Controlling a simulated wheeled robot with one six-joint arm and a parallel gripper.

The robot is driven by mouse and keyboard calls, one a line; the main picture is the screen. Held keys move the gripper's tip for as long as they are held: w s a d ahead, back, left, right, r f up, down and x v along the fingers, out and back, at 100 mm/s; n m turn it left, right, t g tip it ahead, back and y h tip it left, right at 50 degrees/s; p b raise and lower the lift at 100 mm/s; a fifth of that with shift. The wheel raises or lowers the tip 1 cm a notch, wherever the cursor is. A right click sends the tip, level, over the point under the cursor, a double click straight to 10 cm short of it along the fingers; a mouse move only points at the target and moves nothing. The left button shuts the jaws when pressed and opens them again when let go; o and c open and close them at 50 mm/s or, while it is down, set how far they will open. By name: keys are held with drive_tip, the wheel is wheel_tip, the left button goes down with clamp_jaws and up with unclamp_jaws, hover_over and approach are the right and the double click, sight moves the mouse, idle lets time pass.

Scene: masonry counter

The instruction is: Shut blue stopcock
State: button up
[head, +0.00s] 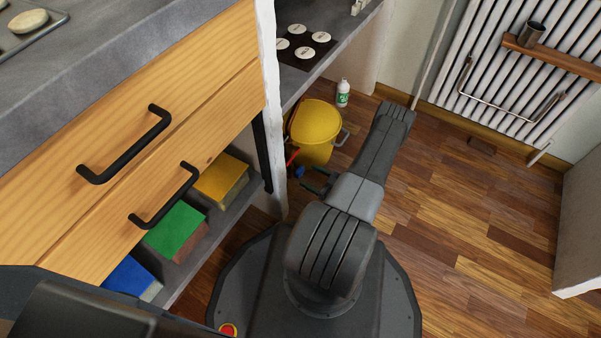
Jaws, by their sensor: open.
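The blue stopcock (299,172) shows as a small blue shape low under the counter, just left of the yellow bucket's foot. A red part (293,157) shows just above it. My gripper (311,181) is beside the blue stopcock on its right, with its fingers apart and pointing left. Nothing shows between the fingers. I cannot tell whether a finger touches the stopcock. The stopcock's handle position and the pipe behind it are too small or hidden to make out.
A yellow bucket (316,125) stands just behind my gripper, with a white bottle (343,93) beyond it. A white post (270,90) and drawers (150,120) with black handles bound the left. Wooden floor (460,210) is free to the right, before the radiator (490,70).

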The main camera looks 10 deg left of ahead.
sight(302, 172)
drive_tip(key=shift+b+x, duration=0.6)
drive_tip(key=shift+x, duration=2.1)
drive_tip(key=c, duration=1)
